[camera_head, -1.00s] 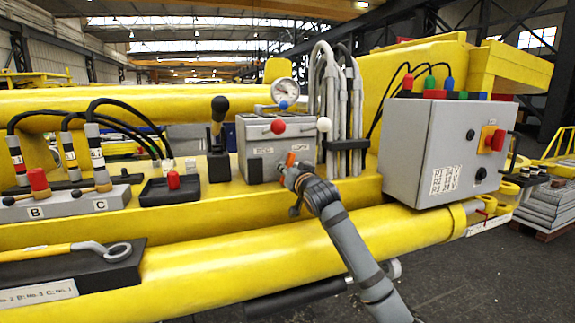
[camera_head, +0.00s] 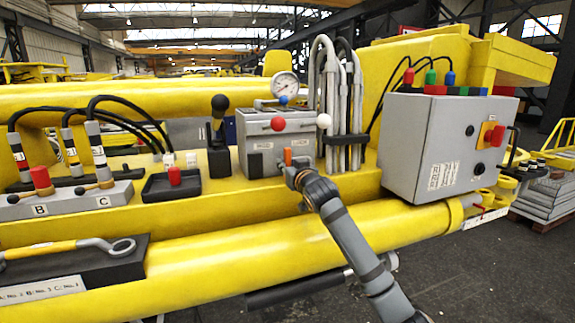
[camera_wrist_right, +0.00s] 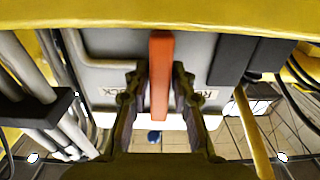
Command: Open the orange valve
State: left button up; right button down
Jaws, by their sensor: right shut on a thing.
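The orange valve handle (camera_head: 287,156) is on the front of the grey valve box (camera_head: 252,133), at the middle of the head view. It stands about upright there. In the right wrist view the orange handle (camera_wrist_right: 160,60) is a long bar between two dark fingers. My right gripper (camera_head: 293,170) reaches up to the handle from below right. In the wrist view my right gripper (camera_wrist_right: 160,95) is shut on the handle, its fingers on either side. The gripper hides the handle's lower part in the head view. My left gripper is not in view.
A red knob (camera_head: 278,124) and a white knob (camera_head: 323,121) sit above the handle. Grey hoses (camera_head: 330,90) rise to the right. A grey control cabinet (camera_head: 425,150) stands further right. A yellow cylinder (camera_head: 250,255) runs below. A wrench (camera_head: 95,246) lies at lower left.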

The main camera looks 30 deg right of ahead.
jog(key=c, duration=1.2)
grip_release()
jog(key=shift+s, duration=0.1)
jog(key=shift+v, duration=3.6)
